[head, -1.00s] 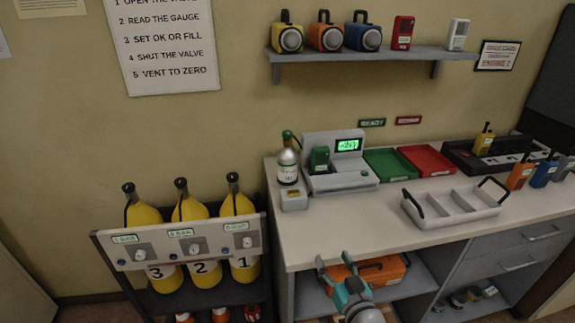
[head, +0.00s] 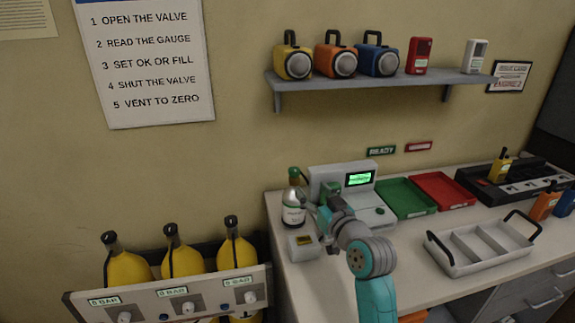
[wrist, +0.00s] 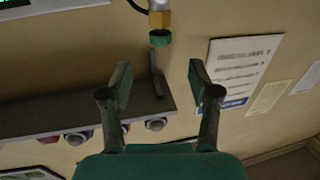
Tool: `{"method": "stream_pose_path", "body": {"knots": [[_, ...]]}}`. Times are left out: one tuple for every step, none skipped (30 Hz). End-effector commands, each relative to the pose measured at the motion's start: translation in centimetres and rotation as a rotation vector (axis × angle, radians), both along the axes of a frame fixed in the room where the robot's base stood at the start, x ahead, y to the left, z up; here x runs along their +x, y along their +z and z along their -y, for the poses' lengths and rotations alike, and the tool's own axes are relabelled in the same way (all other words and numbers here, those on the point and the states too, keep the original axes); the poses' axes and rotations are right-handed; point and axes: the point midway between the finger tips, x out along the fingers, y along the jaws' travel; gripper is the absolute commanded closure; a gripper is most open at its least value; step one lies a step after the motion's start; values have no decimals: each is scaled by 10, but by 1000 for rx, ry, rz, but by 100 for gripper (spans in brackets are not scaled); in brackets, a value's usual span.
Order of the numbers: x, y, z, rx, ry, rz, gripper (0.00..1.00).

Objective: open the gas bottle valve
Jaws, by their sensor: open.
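The gas bottle (head: 293,212) stands upright at the left end of the counter, white-labelled, with a green-topped valve (head: 294,174). In the wrist view the green valve knob (wrist: 159,39) hangs at the top centre on a brass fitting with a black hose. My gripper (wrist: 160,76) is open and empty. In that picture the knob lies between the lines of the two fingers but beyond their tips, apart from them. In the head view my gripper (head: 314,203) is just right of the bottle, and its fingers are hard to make out.
A grey console with a lit green screen (head: 359,179) stands close right of the bottle. A small box (head: 304,247) sits in front of it. Green (head: 406,198) and red (head: 443,190) trays lie further right. A shelf (head: 372,82) holds lanterns above.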

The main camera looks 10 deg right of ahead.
Motion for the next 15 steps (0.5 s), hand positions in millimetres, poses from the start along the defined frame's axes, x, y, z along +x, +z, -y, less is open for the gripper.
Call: {"method": "stream_pose_path", "body": {"knots": [[1,1,0,-1,1,0,38],[2,1,0,-1,1,0,38],[5,1,-1,-1,2,0,38],[7,1,-1,-1,2,0,38],[10,1,-2,-1,2,0,38],[14,1,-3,-1,2,0,38],[18,2,-4,-2,2,0,38],[23,2,-5,-1,2,-1,38],[29,2,-6,-1,3,-1,38],[35,2,-7,-1,2,0,38],[40,2,-8,-1,2,0,38],[48,1,-10,-1,2,-1,38],[53,2,-11,-1,2,0,38],[58,2,-12,-1,2,0,38],[65,2,-13,-1,2,0,38]]}}
